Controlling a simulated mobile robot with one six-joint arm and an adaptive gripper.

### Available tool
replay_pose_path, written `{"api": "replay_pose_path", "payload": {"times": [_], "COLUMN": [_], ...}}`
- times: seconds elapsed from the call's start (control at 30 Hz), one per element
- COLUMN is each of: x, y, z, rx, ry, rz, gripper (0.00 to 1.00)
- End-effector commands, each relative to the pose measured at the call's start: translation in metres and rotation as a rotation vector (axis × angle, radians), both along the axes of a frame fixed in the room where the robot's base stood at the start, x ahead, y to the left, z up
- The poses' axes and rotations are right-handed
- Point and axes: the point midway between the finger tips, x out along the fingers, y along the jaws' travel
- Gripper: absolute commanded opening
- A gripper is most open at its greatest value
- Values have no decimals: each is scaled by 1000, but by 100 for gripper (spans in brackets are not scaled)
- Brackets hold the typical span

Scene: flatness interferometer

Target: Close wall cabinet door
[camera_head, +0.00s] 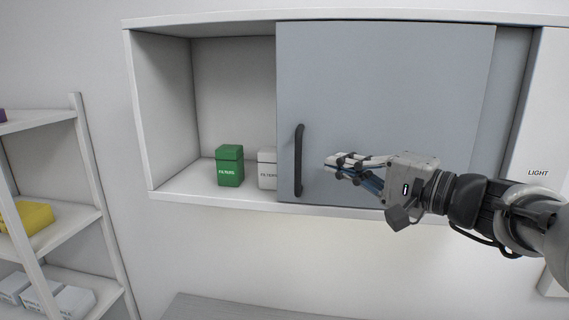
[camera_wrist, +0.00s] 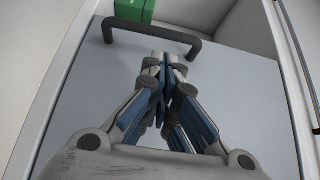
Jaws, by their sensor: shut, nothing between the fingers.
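The wall cabinet (camera_head: 140,110) has a grey sliding door (camera_head: 390,80) that covers its middle and right part. The left part of the cabinet is open. A dark vertical bar handle (camera_head: 298,160) is near the door's left edge. My gripper (camera_head: 328,163) is shut and empty, in front of the door and to the right of the handle, its fingers pointing left. In the wrist view the gripper (camera_wrist: 165,62) points at the handle (camera_wrist: 150,36), with the tips close to the bar. I cannot tell whether they touch it.
A green box (camera_head: 229,166) and a white box (camera_head: 267,168) stand on the cabinet floor in the open part. A shelf rack (camera_head: 90,160) with yellow and white boxes is at the left. A panel marked LIGHT (camera_head: 540,150) is at the right. A grey surface (camera_head: 230,308) lies below.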

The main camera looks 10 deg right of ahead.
Motion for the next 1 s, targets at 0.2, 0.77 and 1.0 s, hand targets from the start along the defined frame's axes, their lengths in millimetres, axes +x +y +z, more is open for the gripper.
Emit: {"api": "replay_pose_path", "payload": {"times": [0.2, 0.77, 1.0], "x": [25, 34, 39], "y": [22, 30, 54], "z": [1, 0, -3], "rx": [0, -1, -2], "ry": [0, -1, -3], "rz": [2, -1, 5], "gripper": [0, 0, 0]}}
